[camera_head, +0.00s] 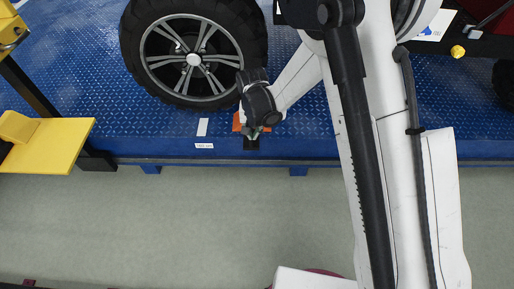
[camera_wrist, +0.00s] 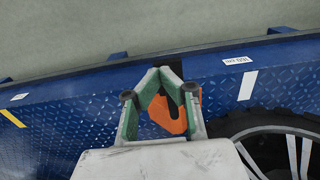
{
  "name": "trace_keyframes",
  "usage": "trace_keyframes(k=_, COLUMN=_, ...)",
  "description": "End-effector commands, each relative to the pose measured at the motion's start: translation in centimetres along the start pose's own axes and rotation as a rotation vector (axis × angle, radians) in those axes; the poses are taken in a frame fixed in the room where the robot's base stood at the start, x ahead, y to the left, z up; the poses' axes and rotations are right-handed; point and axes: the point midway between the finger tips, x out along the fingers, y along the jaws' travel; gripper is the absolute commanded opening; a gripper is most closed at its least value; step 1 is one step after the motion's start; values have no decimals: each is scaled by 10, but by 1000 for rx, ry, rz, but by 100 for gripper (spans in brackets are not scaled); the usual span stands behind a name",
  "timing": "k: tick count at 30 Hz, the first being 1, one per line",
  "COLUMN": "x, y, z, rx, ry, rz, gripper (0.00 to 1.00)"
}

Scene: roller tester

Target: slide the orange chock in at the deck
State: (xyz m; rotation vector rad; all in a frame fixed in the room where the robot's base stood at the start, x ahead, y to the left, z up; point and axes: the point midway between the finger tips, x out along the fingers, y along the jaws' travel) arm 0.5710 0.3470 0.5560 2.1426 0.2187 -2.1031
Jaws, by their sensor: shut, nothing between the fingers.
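The orange chock (camera_head: 237,122) lies on the blue deck close to its edge, just right of the tire's lower side, and my wrist partly covers it. In the wrist view the chock (camera_wrist: 165,117) shows between and behind my green fingers. My gripper (camera_wrist: 158,70) is shut with its tips together and holds nothing. In the head view my gripper (camera_head: 253,132) is over the chock, near a black piece (camera_head: 252,144) at the deck edge. Whether the fingers touch the chock is unclear. The blue deck (camera_head: 320,145) has a patterned top.
A wheel with a black tire (camera_head: 195,58) stands on the deck, close to the chock. A yellow plate (camera_head: 50,147) stands at the left. A white stripe (camera_head: 203,127) and label (camera_head: 204,146) mark the deck. The floor (camera_head: 180,220) in front is clear.

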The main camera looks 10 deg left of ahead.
Motion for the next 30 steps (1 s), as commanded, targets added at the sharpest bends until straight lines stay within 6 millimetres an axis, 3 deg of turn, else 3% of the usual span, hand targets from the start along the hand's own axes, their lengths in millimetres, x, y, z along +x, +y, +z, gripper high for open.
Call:
trace_keyframes(k=3, x=22, y=-10, z=2, rx=-6, ry=-14, rz=5, gripper=0)
trace_keyframes(k=11, x=42, y=-13, z=4, rx=-7, ry=-20, rz=8, gripper=0)
trace_keyframes(k=26, x=132, y=-12, z=6, rx=-7, ry=-20, rz=8, gripper=0)
trace_keyframes(k=30, x=131, y=-12, z=-15, rx=-6, ry=-20, rz=8, gripper=0)
